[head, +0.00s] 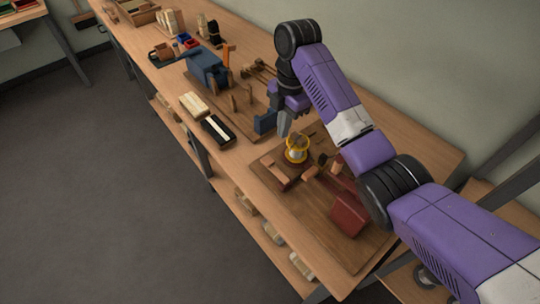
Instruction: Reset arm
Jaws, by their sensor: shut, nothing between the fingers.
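My gripper (285,124) hangs at the end of my purple and black arm, over the workbench (430,155). Its fingers look closed together and hold nothing that I can see. The fingertips are a little above and behind a yellow ring-shaped piece (297,150) with a pale centre, which stands on a brown board (328,236). A gap seems to lie between the fingertips and that piece. My forearm hides part of the bench behind it.
A dark red block (349,214) and small wooden blocks sit on the near board. A blue machine (207,68) stands farther back. A black tray (218,129) and a pale-topped box (194,105) lie at the bench's left edge. The grey floor (110,190) is clear.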

